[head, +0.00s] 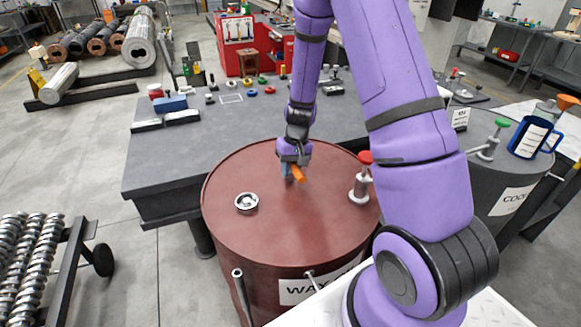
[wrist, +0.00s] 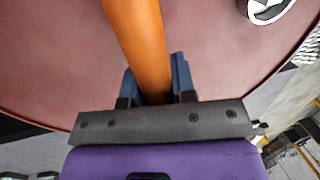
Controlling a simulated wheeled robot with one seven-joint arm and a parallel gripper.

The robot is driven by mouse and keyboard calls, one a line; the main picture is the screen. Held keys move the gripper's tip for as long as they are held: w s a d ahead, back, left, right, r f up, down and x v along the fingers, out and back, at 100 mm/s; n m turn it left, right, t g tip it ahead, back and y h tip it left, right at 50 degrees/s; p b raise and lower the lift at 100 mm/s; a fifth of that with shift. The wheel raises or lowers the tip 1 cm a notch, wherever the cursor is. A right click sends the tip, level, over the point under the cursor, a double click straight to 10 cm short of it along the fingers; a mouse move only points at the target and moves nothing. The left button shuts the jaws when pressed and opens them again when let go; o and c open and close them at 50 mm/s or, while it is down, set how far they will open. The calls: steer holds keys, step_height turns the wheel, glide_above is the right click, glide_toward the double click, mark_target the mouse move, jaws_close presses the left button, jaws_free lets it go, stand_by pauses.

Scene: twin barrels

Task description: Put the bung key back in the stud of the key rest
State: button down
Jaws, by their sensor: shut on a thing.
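My gripper (head: 291,171) is above the top of the dark red barrel (head: 268,222), whose label starts with "WAX". It is shut on an orange bar-shaped thing, which I take to be the bung key (head: 299,174). In the wrist view the orange bar (wrist: 138,38) runs between the blue fingers (wrist: 158,82) and out of the top of the picture. The far end of the key is not clear. A silver ring-shaped fitting (head: 246,203) lies on the barrel top, left of my gripper. I cannot make out the key rest or its stud for certain.
A red-knobbed metal fitting (head: 363,178) stands on the barrel top at right. A grey upright tube (head: 240,284) is at the barrel's front. A grey barrel (head: 475,165) with a green-knobbed fitting (head: 494,140) and a blue jug (head: 530,138) are at right. A dark bench (head: 160,160) stands behind.

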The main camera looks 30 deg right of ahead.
steer(key=shift+x, duration=0.9)
steer(key=c, duration=0.8)
jaws_free()
steer(key=shift+d, duration=0.2)
steer(key=shift+c, duration=0.2)
steer(key=v, duration=1.1)
steer(key=shift+f, duration=0.1)
